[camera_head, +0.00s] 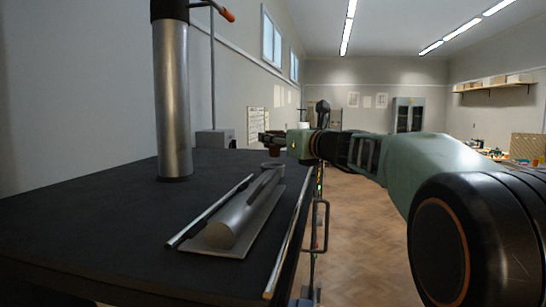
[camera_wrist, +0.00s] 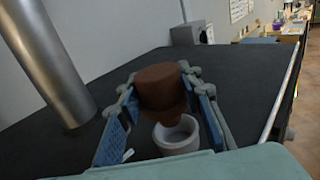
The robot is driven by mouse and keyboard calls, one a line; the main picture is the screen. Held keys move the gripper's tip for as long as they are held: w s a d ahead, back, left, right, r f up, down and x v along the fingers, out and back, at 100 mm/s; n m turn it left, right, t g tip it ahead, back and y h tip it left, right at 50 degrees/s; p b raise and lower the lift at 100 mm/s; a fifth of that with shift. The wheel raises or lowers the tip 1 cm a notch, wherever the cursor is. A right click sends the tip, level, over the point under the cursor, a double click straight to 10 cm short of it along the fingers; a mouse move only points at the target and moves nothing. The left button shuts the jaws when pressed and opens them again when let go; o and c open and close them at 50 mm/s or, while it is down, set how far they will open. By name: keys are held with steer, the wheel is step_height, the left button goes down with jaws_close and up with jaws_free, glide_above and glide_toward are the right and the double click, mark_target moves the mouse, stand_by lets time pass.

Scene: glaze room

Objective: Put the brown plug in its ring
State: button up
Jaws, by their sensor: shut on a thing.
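The brown plug (camera_wrist: 160,88) is between the two fingers of my gripper (camera_wrist: 163,104) in the wrist view, held clear of the table. My gripper is shut on it. In the head view my gripper (camera_head: 272,138) is over the far end of the table, with the plug (camera_head: 275,149) small and partly hidden below it. A grey ring (camera_wrist: 177,135) stands on the table, below the plug in the wrist view and partly covered by it. The ring (camera_head: 272,168) also shows in the head view, just below the gripper. The plug appears above the ring and not in it.
The dark table (camera_head: 110,215) carries a thick metal column (camera_head: 173,100) at the left. A grey cylinder on a plate (camera_head: 226,226) and a thin rod (camera_head: 208,211) lie nearer. A grey box (camera_wrist: 190,33) stands at the back. The table's left part is clear.

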mark_target(278, 154)
steer(key=shift+w+a+f, duration=0.2)
steer(key=shift+w+f, duration=0.1)
steer(key=shift+f, duration=0.25)
steer(key=f, duration=0.1)
steer(key=f+b, duration=0.1)
steer(key=shift+w+a+f, duration=0.15)
steer(key=shift+w+f, duration=0.1)
steer(key=shift+f, duration=0.05)
steer(key=shift+s+f, duration=0.1)
steer(key=shift+f, duration=0.25)
steer(key=shift+f, duration=0.1)
steer(key=shift+f+b, duration=0.3)
steer(key=shift+b, duration=0.1)
steer(key=o, duration=1.2)
steer(key=shift+r, duration=0.15)
steer(key=shift+r+p, duration=0.25)
steer(key=shift+p, duration=0.15)
steer(key=b+v, duration=0.2)
steer(key=v, duration=1)
